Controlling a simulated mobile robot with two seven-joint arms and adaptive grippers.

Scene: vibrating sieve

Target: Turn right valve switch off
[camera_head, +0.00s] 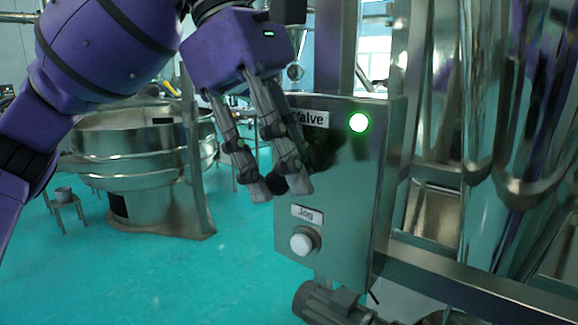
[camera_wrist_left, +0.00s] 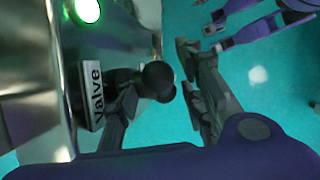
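The valve switch (camera_wrist_left: 157,80) is a black lever with a round knob, sticking out from the metal control box (camera_head: 345,215) beside the "Valve" label (camera_wrist_left: 91,95). In the head view it is mostly hidden behind my left fingers. A lit green lamp (camera_head: 359,123) is to the right of the label; it also shows in the left wrist view (camera_wrist_left: 87,10). My left gripper (camera_head: 278,187) is open in front of the box, fingers pointing down. In the left wrist view the knob lies between its spread fingers; contact cannot be told.
A white "Jog" button (camera_head: 303,241) sits lower on the box. A round steel sieve (camera_head: 140,150) stands behind on the left. Metal posts and shiny pipes (camera_head: 465,90) crowd the right. A motor (camera_head: 330,302) is under the box. Turquoise floor (camera_head: 150,270) is clear at front left.

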